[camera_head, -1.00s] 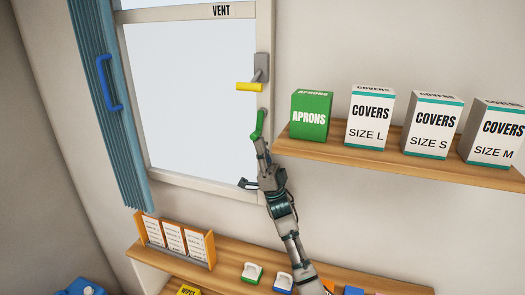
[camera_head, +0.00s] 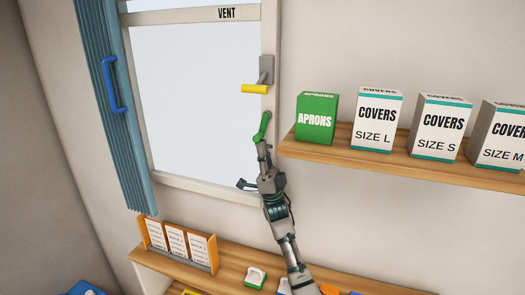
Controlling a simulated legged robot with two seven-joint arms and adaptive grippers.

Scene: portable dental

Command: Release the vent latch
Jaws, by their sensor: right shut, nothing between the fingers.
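The vent window's latch has a grey plate (camera_head: 266,68) on the right side of the pale frame, with a yellow handle (camera_head: 254,88) pointing left. My right gripper (camera_head: 262,148) reaches up from below. Contact cannot be told. The yellow handle is clear above the gripper. My left gripper is not in view.
A wooden shelf (camera_head: 410,170) with a green aprons box (camera_head: 316,119) and several white covers boxes is close on the right. A blue curtain (camera_head: 128,150) with a blue handle (camera_head: 114,84) hangs left. A lower shelf (camera_head: 232,266) holds an orange card rack (camera_head: 152,234).

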